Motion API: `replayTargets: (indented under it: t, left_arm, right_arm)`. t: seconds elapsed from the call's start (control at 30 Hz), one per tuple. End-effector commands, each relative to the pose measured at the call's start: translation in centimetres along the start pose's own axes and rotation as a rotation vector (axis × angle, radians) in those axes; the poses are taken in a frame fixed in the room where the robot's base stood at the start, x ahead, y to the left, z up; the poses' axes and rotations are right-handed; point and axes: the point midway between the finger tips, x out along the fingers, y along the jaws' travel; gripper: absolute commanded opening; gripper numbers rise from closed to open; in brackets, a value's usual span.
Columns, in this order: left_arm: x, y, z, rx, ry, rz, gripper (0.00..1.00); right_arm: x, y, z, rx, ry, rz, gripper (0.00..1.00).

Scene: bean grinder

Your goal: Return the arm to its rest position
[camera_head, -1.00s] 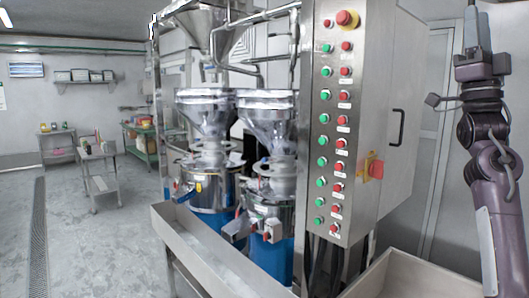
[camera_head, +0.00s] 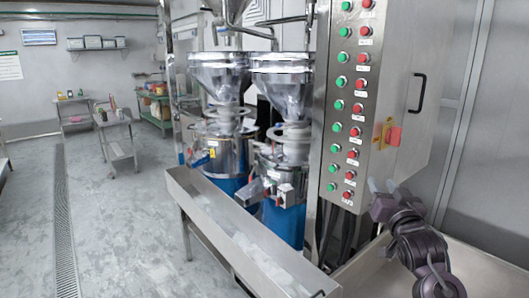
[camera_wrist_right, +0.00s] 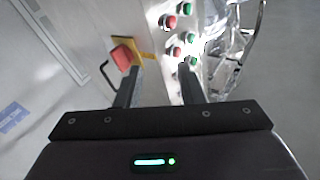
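My right arm comes in at the lower right of the head view. Its gripper (camera_head: 381,185) points up in front of the lower right part of the steel control cabinet (camera_head: 400,95). In the right wrist view the two fingers of my right gripper (camera_wrist_right: 158,84) stand apart with nothing held between them. Beyond the fingers are the red switch on a yellow plate (camera_wrist_right: 122,56) and several red and green buttons (camera_wrist_right: 172,22). The red switch also shows in the head view (camera_head: 395,136), above the gripper. My left gripper is not in view.
A steel tray edge (camera_head: 480,262) lies around my right arm. A black handle (camera_head: 418,92) sticks out from the cabinet. The floor at left (camera_head: 110,225) is clear.

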Motion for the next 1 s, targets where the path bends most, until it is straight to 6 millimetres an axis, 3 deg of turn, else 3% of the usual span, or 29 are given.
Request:
replayTargets:
  t: [0.03,0.2,0.3,0.4,0.63,1.0]
  left_arm:
    - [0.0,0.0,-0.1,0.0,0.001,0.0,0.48]
    - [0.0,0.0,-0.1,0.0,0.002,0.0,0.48]
    - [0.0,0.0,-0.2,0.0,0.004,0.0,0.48]
    - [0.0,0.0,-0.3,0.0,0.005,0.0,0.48]
    - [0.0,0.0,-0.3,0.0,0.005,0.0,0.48]
    - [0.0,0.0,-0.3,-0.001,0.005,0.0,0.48]
  right_arm:
    - [-2.0,-0.4,3.8,-0.021,-0.105,0.015,0.35]
    - [-10.0,-1.5,14.1,-0.105,-0.457,0.051,0.35]
    - [-15.9,-2.2,18.8,-0.15,-0.665,0.055,0.35]
    - [-21.4,-2.7,22.0,-0.187,-0.847,0.05,0.35]
    - [-30.3,-3.5,25.0,-0.233,-1.122,0.021,0.35]
    - [-40.7,-4.5,25.8,-0.266,-1.43,-0.039,0.35]
